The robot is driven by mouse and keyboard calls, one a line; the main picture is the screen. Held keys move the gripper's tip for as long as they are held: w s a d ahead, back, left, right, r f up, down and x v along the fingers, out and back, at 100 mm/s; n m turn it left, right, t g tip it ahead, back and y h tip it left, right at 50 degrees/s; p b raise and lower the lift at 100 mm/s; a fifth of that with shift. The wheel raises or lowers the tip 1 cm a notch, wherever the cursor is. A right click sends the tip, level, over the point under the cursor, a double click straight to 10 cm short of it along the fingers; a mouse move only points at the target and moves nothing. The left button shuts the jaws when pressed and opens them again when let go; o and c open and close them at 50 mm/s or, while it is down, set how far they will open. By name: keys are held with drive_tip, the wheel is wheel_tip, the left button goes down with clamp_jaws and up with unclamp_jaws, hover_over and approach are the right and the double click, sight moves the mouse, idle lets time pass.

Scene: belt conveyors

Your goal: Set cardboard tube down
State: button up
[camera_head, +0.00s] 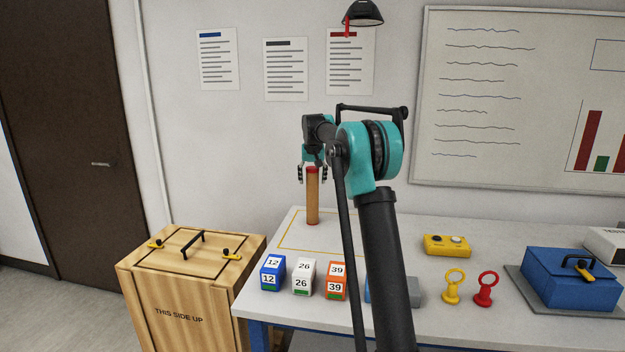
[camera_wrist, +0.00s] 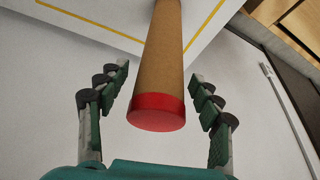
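The cardboard tube (camera_head: 313,198) is brown with red ends. It stands upright on the table (camera_head: 432,298), inside a yellow outlined rectangle (camera_head: 283,237) at the back left. My gripper (camera_head: 312,178) points down over the tube's top, with one finger on each side. In the wrist view my gripper (camera_wrist: 160,85) is open, with a clear gap between each finger and the tube (camera_wrist: 163,50). The red top end faces the camera, between the fingers and not touching them.
Blue (camera_head: 272,273), white (camera_head: 303,277) and orange (camera_head: 336,280) numbered blocks stand in front of the rectangle. A wooden crate (camera_head: 180,318) is at the left. A yellow button box (camera_head: 447,245), yellow and red ring-topped pieces and a blue case (camera_head: 570,282) are at the right.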

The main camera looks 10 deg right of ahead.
drive_tip(key=shift+r, duration=0.1)
drive_tip(key=v, duration=1.2)
drive_tip(key=shift+r, duration=0.1)
